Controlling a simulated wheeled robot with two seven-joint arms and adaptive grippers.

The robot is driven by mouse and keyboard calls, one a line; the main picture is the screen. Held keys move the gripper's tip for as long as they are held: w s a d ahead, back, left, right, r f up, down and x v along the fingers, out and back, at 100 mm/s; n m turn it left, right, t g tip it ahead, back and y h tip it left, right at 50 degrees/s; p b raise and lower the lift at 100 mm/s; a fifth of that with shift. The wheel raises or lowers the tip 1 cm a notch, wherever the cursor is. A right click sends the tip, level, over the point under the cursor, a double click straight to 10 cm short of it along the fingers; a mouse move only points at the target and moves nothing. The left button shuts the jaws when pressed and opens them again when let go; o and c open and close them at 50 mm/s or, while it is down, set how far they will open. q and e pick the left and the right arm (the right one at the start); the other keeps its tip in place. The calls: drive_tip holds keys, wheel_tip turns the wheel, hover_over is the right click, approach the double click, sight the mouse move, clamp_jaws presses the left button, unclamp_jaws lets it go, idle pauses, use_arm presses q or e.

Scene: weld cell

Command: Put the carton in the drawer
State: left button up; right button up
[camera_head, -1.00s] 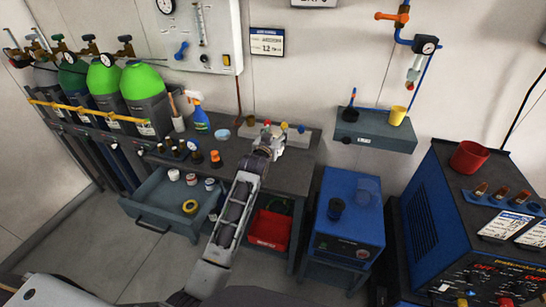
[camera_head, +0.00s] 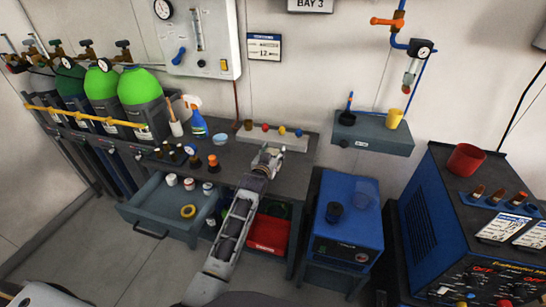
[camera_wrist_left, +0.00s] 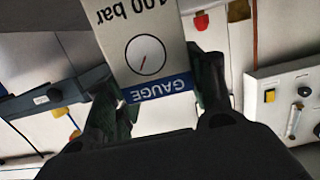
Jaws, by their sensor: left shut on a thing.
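The carton (camera_wrist_left: 150,50) is a white box with a blue "GAUGE" band, a dial picture and "100 bar" print, seen upside down in the left wrist view. My left gripper (camera_head: 269,158) is shut on it, with dark fingers on both sides in the wrist view. In the head view the gripper is over the workbench's right part, and the carton is small and hard to separate from it. The open grey drawer (camera_head: 158,221) is below the bench, left of my arm. My right gripper is out of view.
The workbench (camera_head: 237,160) carries bottles, a spray bottle (camera_head: 199,124) and a row of coloured-topped items at the back. A red bin (camera_head: 266,233) is under the bench beside my arm. The drawer's front left area is clear. A blue cabinet (camera_head: 348,215) stands to the right.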

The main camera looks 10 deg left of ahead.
use_arm(q)
drive_tip(key=shift+f, duration=0.9)
drive_tip(key=shift+f, duration=0.15)
drive_tip(key=o, duration=1.1)
drive_tip(key=shift+s+a+r, duration=0.1)
drive_tip(key=shift+s+r, duration=0.25)
drive_tip(key=shift+s, duration=1.6)
drive_tip(key=shift+s+a+r, duration=0.1)
drive_tip(key=shift+s+r, duration=0.25)
drive_tip(key=shift+s, duration=1.65)
drive_tip(key=shift+s+a+r, duration=0.1)
drive_tip(key=shift+s+r, duration=0.25)
drive_tip(key=shift+s, duration=1.6)
drive_tip(key=shift+c, duration=0.2)
